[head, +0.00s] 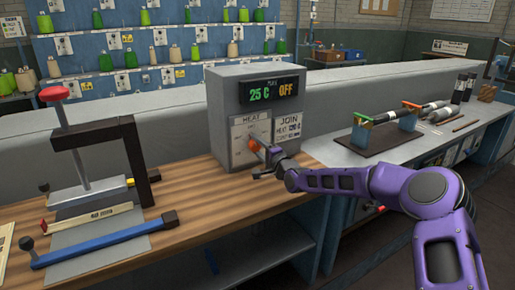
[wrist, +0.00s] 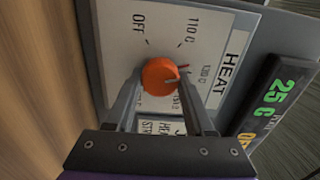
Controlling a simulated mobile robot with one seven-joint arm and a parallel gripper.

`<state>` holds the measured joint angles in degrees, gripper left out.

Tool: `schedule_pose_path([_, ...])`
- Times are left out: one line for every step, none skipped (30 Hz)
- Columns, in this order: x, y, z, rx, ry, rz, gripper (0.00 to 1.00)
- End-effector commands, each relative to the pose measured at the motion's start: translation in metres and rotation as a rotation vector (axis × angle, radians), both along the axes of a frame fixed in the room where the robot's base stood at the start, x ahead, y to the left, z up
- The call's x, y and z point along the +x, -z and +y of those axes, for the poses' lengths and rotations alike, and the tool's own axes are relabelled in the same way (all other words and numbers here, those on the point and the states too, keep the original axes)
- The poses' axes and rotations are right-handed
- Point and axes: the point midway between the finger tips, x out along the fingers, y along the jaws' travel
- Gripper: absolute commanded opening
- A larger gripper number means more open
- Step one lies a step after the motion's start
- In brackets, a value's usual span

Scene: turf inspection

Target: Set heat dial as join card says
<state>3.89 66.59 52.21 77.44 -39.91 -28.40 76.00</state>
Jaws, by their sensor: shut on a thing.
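The grey heater box (head: 225,125) stands on the wooden bench. Its display (head: 272,90) reads 25 C in green and OFF in orange. The orange heat dial (wrist: 160,76) sits on the HEAT panel (wrist: 120,60), which shows OFF, 110 C and further marks, partly blurred. My gripper (wrist: 160,92) is shut on the dial, one finger on each side. The join card (head: 288,128) is beside the panel; its figures are too small to read surely.
A dark stand (head: 385,135) with green and orange clips is at right. A low grey wall (head: 140,120) runs behind.

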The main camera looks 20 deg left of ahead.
Motion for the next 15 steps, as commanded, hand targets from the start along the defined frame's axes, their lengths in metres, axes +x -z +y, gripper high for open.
schedule_pose_path([0.0004,0.0013,-0.0008,0.027,0.001,0.031,0.00])
schedule_pose_path([0.0002,0.0008,-0.0004,0.042,0.000,0.048,0.00])
schedule_pose_path([0.0003,0.0011,-0.0005,0.061,0.001,0.071,0.00])
schedule_pose_path([0.0003,0.0011,-0.0005,0.075,0.001,0.087,0.00])
schedule_pose_path([0.0004,0.0014,-0.0007,0.087,0.001,0.102,0.00])
schedule_pose_path([0.0002,0.0011,-0.0006,0.103,0.001,0.121,0.00])
schedule_pose_path([0.0001,0.0010,-0.0004,0.115,0.001,0.135,0.00])
schedule_pose_path([0.0001,0.0014,-0.0004,0.126,0.001,0.148,0.00])
schedule_pose_path([-0.0001,0.0013,-0.0001,0.138,0.000,0.162,0.00])
schedule_pose_path([-0.0001,0.0011,0.0001,0.147,0.000,0.172,0.00])
schedule_pose_path([-0.0001,0.0012,-0.0001,0.155,0.000,0.181,0.00])
schedule_pose_path([-0.0001,0.0012,-0.0001,0.164,0.000,0.192,0.00])
schedule_pose_path([-0.0001,0.0011,-0.0001,0.171,0.000,0.200,0.00])
schedule_pose_path([-0.0001,0.0011,0.0000,0.177,0.000,0.207,0.00])
schedule_pose_path([-0.0001,0.0012,0.0000,0.184,0.000,0.215,0.00])
